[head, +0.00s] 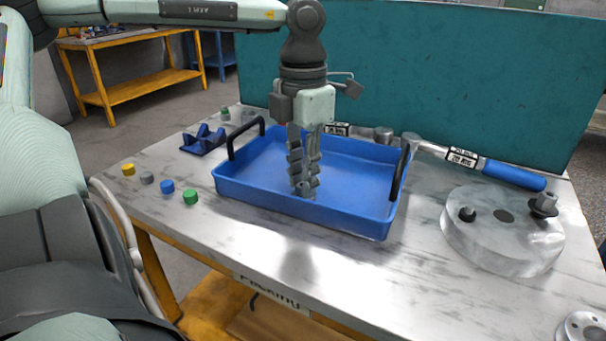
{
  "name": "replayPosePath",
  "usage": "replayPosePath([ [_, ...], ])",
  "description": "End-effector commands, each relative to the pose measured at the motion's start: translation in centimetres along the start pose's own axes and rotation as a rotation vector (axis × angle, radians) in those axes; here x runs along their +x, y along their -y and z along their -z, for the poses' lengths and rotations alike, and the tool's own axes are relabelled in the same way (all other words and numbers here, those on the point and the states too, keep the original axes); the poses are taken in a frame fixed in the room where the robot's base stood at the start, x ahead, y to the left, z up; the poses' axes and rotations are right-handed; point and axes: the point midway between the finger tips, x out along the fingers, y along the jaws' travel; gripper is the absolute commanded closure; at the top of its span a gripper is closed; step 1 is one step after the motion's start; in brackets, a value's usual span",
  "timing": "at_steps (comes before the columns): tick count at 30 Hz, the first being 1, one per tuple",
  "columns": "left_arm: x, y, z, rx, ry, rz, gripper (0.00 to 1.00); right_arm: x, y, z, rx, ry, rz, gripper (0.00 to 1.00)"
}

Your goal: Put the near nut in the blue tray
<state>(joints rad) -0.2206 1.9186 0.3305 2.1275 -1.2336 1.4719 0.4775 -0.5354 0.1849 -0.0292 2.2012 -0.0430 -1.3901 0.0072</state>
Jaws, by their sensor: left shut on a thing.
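The blue tray (350,209) lies on the marbled workbench, with a black handle at each end. My left gripper (303,187) points straight down over the tray's near part. It is shut on a small grey nut (303,189), which is mostly hidden between the fingertips. The nut shows inside the tray's outline, near its front wall. I cannot tell whether it touches the tray floor. My right gripper is not in view.
A round metal plate (500,240) with dark fittings stands at the right. A blue-handled torque wrench (500,171) lies behind it. Coloured caps (167,187) and a blue bracket (203,139) are at the left. A teal panel (430,80) stands behind.

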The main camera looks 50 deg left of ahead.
Motion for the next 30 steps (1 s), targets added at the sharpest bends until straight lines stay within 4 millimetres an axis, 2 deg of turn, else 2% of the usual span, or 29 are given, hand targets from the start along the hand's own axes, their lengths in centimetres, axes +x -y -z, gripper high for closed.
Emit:
replayPosePath([
  [3, 0.2, 0.0, 0.0, 0.000, 0.001, 0.000, 1.00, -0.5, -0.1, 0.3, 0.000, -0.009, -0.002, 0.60],
  [4, 0.1, 0.0, 0.0, 0.000, 0.000, 0.000, 0.77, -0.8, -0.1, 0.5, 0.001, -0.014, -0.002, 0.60],
  [9, 0.1, 0.0, 0.0, 0.000, 0.000, 0.000, 0.59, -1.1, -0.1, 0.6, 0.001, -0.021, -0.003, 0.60],
  [20, -0.3, 0.0, 0.0, 0.000, 0.000, 0.000, 0.59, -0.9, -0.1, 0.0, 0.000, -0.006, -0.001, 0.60],
  [21, -0.5, 0.0, 0.0, 0.000, 0.000, 0.001, 0.59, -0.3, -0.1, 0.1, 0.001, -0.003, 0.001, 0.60],
  [22, -0.9, 0.0, -0.1, 0.000, 0.003, -0.002, 0.59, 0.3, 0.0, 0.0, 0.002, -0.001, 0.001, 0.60],
  [30, -6.7, -0.1, -0.1, -0.001, 0.004, -0.003, 0.59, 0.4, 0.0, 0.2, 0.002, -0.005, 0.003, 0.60],
])
